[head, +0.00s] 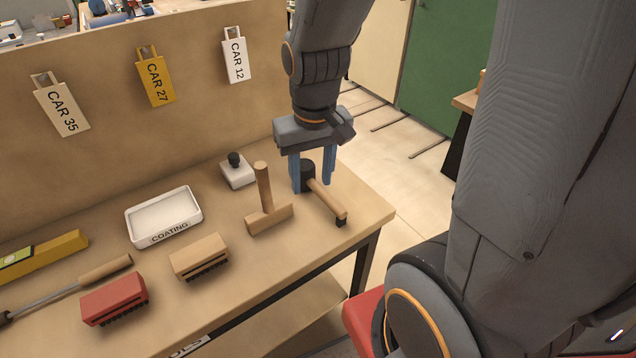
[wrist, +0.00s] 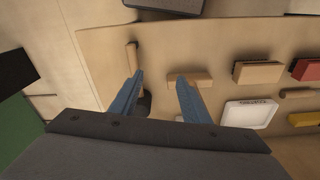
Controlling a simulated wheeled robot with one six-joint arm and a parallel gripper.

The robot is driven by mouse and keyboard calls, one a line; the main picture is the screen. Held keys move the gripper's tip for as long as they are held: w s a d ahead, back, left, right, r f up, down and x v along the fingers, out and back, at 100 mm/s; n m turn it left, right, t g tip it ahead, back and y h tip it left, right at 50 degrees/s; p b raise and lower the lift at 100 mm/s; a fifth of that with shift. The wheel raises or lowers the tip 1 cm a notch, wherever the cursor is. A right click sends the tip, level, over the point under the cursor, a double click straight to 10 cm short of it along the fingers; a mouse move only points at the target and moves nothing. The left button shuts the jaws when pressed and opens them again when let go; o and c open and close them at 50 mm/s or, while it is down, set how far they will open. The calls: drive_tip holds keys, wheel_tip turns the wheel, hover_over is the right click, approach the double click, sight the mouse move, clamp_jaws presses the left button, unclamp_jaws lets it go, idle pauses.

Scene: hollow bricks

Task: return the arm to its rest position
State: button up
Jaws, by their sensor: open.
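My gripper (head: 312,182) hangs fingers-down over the right end of the workbench (head: 345,250), well away from my column. Its two blue fingers are spread apart. A mallet (head: 328,200) with a dark head and wooden handle lies just below and in front of them. In the wrist view my gripper (wrist: 160,90) is also open, with the mallet's handle (wrist: 131,57) beyond the left finger and its dark head partly hidden behind that finger. I see nothing held between the fingers. I cannot tell whether a fingertip touches the mallet or bench.
A wooden T-shaped tool (head: 268,217) stands close left of the gripper, beside a small white block with a black knob (head: 237,170). A white coating tray (head: 163,238) and brushes (head: 198,257) lie further left. A tag board (head: 130,130) rises behind. Floor is open to the right.

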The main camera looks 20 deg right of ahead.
drive_tip(key=shift+s+d+f, duration=0.15)
drive_tip(key=shift+s, duration=0.45)
drive_tip(key=shift+s+d+f, duration=0.1)
drive_tip(key=shift+s, duration=0.45)
